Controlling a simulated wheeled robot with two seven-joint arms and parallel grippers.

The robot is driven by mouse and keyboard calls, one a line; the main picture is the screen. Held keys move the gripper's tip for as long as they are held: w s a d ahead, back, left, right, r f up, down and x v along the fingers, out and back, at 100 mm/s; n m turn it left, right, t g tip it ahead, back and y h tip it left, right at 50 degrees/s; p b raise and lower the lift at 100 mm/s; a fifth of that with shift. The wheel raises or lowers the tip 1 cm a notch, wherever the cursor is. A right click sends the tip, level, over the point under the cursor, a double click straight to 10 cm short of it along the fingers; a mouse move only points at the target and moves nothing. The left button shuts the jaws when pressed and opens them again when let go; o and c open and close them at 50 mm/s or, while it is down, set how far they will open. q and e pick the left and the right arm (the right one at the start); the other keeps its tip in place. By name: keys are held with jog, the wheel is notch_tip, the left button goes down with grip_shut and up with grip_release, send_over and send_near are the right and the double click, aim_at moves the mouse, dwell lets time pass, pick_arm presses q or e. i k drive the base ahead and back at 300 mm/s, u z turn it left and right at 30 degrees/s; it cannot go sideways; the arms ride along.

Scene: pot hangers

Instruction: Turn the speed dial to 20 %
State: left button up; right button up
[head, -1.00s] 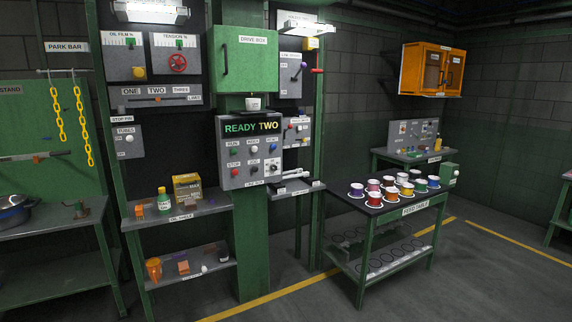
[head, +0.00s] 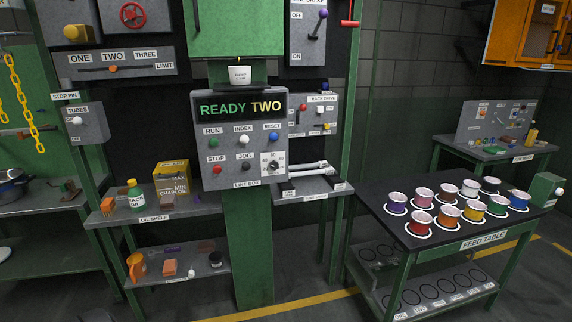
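The speed dial (head: 273,164) is a small dark knob on a white plate with printed numbers, at the lower right of the grey line box (head: 240,180). The numbers and the knob's pointer are too small to read surely. The box's display (head: 239,108) reads READY TWO. Run, index, reset, stop and jog buttons sit left of and above the dial. Neither of my grippers shows in the head view.
The oil shelf (head: 190,210) with a bottle and a box stands left of the line box. A small shelf (head: 310,195) with white-handled parts juts out just right below it. The feed table (head: 400,245) with several coloured cups stands at the right. Floor in front is clear.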

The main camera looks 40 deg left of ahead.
aim_at(274, 166)
jog(key=z, duration=0.35)
jog(key=i, duration=1.95)
jog(key=u, duration=0.9)
